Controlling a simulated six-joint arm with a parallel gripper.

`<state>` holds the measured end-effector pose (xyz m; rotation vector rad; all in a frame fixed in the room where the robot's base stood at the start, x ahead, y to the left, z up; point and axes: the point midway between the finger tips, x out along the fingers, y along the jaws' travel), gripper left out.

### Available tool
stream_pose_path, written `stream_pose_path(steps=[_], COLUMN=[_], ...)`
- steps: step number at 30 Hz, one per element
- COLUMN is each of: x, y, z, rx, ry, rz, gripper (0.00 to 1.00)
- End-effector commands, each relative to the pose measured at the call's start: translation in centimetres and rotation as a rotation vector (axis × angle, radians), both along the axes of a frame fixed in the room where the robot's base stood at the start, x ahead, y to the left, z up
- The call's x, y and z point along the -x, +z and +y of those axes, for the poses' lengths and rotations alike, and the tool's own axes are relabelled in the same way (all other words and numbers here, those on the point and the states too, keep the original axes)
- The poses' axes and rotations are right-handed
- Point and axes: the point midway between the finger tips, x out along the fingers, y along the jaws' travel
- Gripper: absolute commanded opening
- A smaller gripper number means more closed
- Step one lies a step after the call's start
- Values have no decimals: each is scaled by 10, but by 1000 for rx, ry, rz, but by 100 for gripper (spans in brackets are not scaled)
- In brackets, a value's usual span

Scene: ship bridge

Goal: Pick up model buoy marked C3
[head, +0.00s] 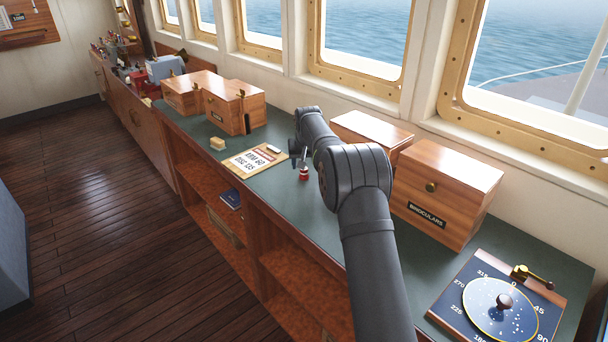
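A small red object with a pale band (304,174) stands on the green counter top, just right of the clipboard. It looks like a model buoy, but no marking on it is readable at this size. My gripper (299,160) is at the end of my dark arm, just above and slightly left of the red object. The fingers are small and partly hidden by the arm, so I cannot tell whether they are open or touch the object.
A clipboard (246,165) with a printed sheet and a yellow block (217,143) lie to the left. Wooden boxes (236,93) stand behind them. The binoculars box (444,190) and another box (362,125) are right of my arm. A dial board (450,289) lies at the front right.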

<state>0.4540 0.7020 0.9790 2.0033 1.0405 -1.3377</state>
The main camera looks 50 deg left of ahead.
Motion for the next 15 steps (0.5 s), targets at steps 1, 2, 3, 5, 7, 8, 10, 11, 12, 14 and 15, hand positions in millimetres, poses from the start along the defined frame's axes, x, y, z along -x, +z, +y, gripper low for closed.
stream_pose_path(steps=[1, 2, 3, 5, 7, 8, 10, 11, 12, 14, 15], x=[-1, -1, -2, -4, -6, -6, -7, -7, -8, -8, -8], y=[-8, -12, -18, -27, -35, -38, -40, -41, -41, -41, -41], z=[2, 3, 5, 8, 11, 12, 13, 13, 13, 13, 13], rx=[2, 2, 2, 2, 2, 2, 0, 0, 0, 0, 0], ry=[0, 0, 0, 0, 0, 0, 0, 0, 0, 0, 0], rz=[2, 2, 2, 1, 1, 1, 0, 0, 0, 0, 0], gripper=[56, 56, 56, 56, 56, 56, 56, 56, 56, 56, 56])
